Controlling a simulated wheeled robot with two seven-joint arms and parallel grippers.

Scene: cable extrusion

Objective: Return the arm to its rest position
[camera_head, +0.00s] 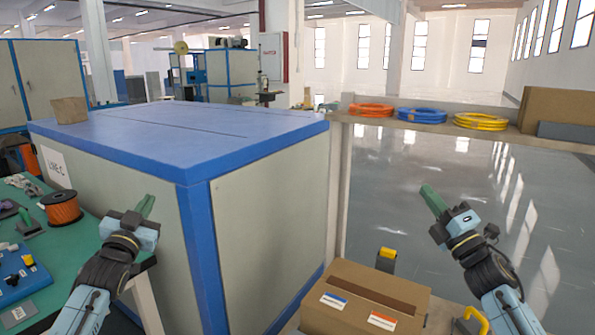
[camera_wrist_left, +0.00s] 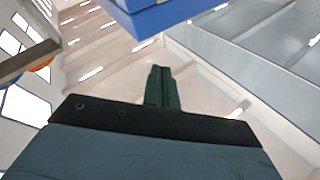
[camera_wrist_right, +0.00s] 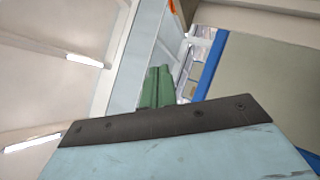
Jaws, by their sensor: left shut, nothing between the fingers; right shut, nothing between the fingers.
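My left gripper (camera_head: 145,206) is raised at the left, in front of the large blue-topped cabinet and beside the green table. Its green fingers are shut with nothing between them, and they also show shut in the left wrist view (camera_wrist_left: 162,86). My right gripper (camera_head: 434,200) is raised at the right, above and behind the cardboard box, with the grey floor behind it. Its green fingers are shut and empty, and the right wrist view shows them pressed together (camera_wrist_right: 157,87). Both grippers point upward and hold nothing.
The blue-topped cabinet (camera_head: 262,225) fills the middle. A cardboard box (camera_head: 350,318) stands at front centre. The green table (camera_head: 85,232) at left holds an orange spool (camera_head: 62,209). A shelf (camera_head: 430,127) carries orange (camera_head: 371,110), blue (camera_head: 422,115) and yellow (camera_head: 481,121) coils.

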